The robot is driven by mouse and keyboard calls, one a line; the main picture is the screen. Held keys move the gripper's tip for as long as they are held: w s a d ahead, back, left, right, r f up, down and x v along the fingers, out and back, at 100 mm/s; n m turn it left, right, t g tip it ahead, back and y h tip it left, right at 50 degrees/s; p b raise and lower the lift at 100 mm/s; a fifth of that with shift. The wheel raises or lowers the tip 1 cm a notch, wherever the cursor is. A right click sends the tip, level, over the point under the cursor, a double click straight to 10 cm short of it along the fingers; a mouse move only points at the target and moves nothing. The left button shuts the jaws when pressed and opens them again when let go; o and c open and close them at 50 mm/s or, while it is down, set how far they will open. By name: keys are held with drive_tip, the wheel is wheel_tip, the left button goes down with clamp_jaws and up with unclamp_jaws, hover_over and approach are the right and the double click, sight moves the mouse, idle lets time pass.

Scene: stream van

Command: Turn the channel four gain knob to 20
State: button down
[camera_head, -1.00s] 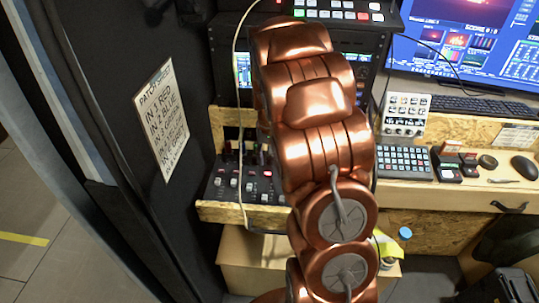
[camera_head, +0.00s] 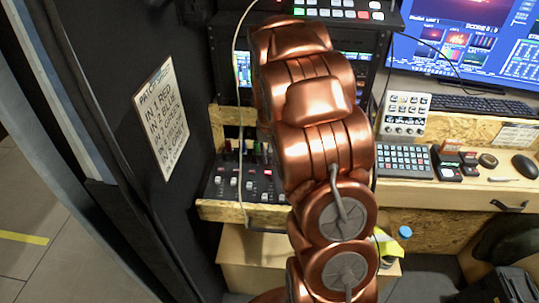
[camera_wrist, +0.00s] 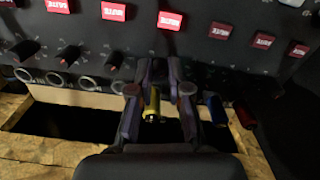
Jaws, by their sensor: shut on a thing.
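In the wrist view, a dark mixer panel (camera_wrist: 235,55) carries a row of red buttons and a row of small black knobs. One knob (camera_wrist: 70,57) and another (camera_wrist: 115,61) stand to the left of my gripper. My gripper (camera_wrist: 163,72) reaches the knob row with its fingers close together, shut on what appears to be a knob. That knob is mostly hidden between the fingertips, and its channel number and pointer cannot be read. In the head view the mixer (camera_head: 228,185) sits in a wooden bay, and my copper arm hides my gripper.
A yellow plug (camera_wrist: 152,104) shows between my fingers, with a blue plug (camera_wrist: 216,108) to the right and round sockets (camera_wrist: 88,84) to the left. A wooden edge (camera_wrist: 40,145) runs below. A thin cable (camera_head: 237,110) hangs in front of the mixer.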

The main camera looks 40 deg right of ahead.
drive_tip(key=shift+m, duration=0.3)
drive_tip(key=m+b, duration=0.1)
drive_tip(key=m, duration=0.2)
drive_tip(key=shift+m, duration=0.4)
drive_tip(key=m, duration=0.4)
drive_tip(key=shift+r, duration=0.1)
drive_tip(key=m, duration=0.5)
drive_tip(key=m+p, duration=0.1)
drive_tip(key=m, duration=0.3)
drive_tip(key=c, duration=1.1)
unclamp_jaws()
